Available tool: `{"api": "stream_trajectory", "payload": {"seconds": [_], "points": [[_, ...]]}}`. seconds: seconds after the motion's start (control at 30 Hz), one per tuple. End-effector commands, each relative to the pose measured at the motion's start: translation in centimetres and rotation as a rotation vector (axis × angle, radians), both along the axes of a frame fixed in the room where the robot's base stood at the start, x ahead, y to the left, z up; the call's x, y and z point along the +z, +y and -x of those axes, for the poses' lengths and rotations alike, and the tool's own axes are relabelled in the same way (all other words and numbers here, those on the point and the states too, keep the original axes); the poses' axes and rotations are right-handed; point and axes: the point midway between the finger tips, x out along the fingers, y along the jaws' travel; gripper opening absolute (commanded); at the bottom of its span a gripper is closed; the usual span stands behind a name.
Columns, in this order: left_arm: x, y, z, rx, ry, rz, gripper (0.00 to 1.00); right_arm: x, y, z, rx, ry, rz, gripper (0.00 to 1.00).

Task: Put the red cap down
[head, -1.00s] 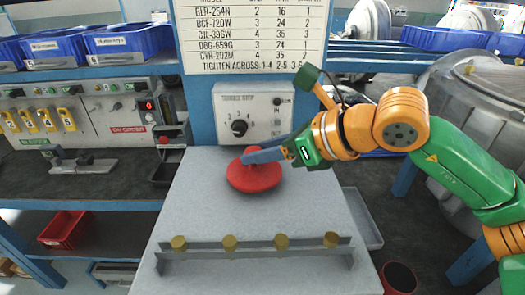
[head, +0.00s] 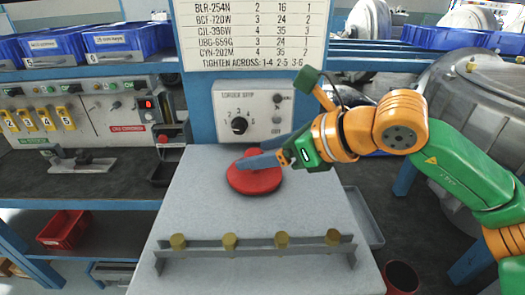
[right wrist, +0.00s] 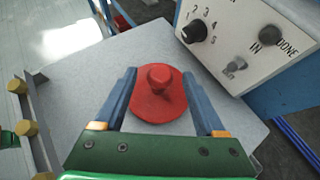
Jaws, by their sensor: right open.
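The red cap (head: 252,181) lies flat on the grey bench top (head: 200,212), below the torque step panel. In the right wrist view the cap (right wrist: 158,98) shows as a red disc with a round knob. My right gripper (head: 250,160) comes in from the right in the head view. In the right wrist view its blue fingers (right wrist: 158,78) stand open, one on each side of the cap, with gaps beside the knob. My left gripper is not in view.
A rail with several brass knobs (head: 229,241) runs along the front of the bench top. The control panel (head: 253,113) stands just behind the cap. A dark red bin (head: 401,277) is at the lower right. The bench top around the cap is clear.

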Motion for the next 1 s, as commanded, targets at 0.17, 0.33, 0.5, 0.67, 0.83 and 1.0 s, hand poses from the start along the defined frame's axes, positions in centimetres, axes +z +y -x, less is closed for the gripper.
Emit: {"api": "stream_trajectory", "payload": {"seconds": [0.17,0.33,0.5,0.67,0.83,1.0], "points": [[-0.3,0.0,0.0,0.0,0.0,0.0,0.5,2.1,-2.2,1.6,-0.004,-0.006,-0.002,0.72],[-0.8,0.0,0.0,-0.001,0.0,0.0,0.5,4.9,-5.5,4.1,-0.003,-0.004,-0.002,0.72],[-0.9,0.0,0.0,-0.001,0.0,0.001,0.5,6.6,-7.6,5.8,-0.002,-0.002,-0.001,0.72],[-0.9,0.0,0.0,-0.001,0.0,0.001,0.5,7.0,-8.1,6.2,0.001,-0.001,0.001,0.72],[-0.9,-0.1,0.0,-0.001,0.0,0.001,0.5,7.0,-8.0,6.2,0.001,0.0,0.0,0.72],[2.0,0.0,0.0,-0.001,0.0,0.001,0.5,9.9,-8.0,6.2,0.001,-0.001,0.001,0.72]]}}
